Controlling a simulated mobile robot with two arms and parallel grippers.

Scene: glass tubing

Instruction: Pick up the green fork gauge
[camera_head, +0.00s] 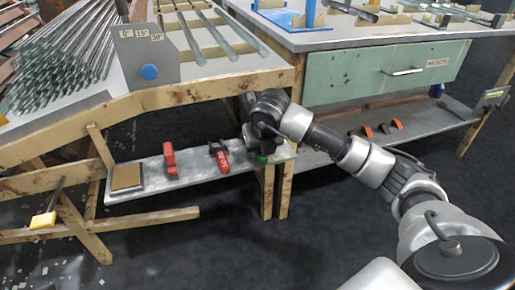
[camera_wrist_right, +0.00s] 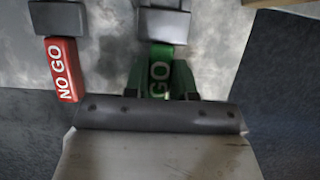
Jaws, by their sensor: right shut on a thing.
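The green fork gauge (camera_wrist_right: 166,58) is marked "GO" and has a grey fork end (camera_wrist_right: 164,22). It lies on the low grey shelf under the bench. My right gripper (camera_wrist_right: 165,88) is shut on its green handle in the right wrist view. In the head view only a small green part (camera_head: 262,158) shows below my right gripper (camera_head: 264,150), which hides the rest. I cannot tell whether the gauge still touches the shelf. My left gripper is not in view.
A red "NO GO" gauge (camera_wrist_right: 62,70) lies beside the green one; it also shows in the head view (camera_head: 221,158). A red clamp-like tool (camera_head: 170,158) and a tan block (camera_head: 126,177) sit further left on the shelf (camera_head: 150,192). The bench top (camera_head: 200,88) overhangs the shelf.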

